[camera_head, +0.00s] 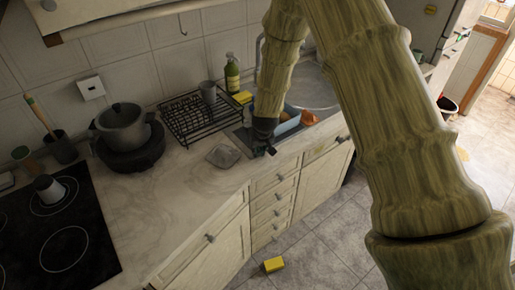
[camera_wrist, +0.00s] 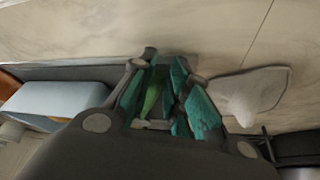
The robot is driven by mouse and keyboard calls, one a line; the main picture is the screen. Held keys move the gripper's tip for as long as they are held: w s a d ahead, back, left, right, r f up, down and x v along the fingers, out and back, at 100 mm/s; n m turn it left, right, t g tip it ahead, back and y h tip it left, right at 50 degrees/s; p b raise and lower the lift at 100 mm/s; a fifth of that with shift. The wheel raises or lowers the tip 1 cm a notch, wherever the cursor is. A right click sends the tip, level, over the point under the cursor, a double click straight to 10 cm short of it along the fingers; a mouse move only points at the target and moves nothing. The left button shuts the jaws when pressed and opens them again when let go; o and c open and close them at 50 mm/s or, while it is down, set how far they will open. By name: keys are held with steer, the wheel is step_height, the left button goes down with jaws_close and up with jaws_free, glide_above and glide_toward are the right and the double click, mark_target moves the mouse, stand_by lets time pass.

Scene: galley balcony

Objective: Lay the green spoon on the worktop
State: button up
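My gripper (camera_head: 265,149) is low over the front edge of the worktop (camera_head: 185,190), beside the sink, in the head view. In the wrist view my gripper (camera_wrist: 170,68) has its teal finger pads drawn close together. A narrow bright green piece, the green spoon (camera_wrist: 152,94), shows between them. The fingers look shut on it, and most of the spoon is hidden by the fingers and gripper body. I cannot make the spoon out in the head view. The pale marbled worktop also shows beyond the fingertips in the wrist view (camera_wrist: 110,28).
A grey square dish (camera_head: 223,156) lies left of my gripper. A dish rack (camera_head: 190,122) with a grey cup (camera_head: 208,92), a green bottle (camera_head: 232,74), a pot (camera_head: 122,126) and a hob (camera_head: 60,235) stand around. A blue tub (camera_head: 288,122) is right. The front-left worktop is clear.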

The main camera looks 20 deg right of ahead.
steer(key=o, duration=0.3)
steer(key=shift+o, duration=0.2)
steer(key=shift+r, duration=0.15)
steer(key=b+v, duration=0.4)
steer(key=v, duration=0.8)
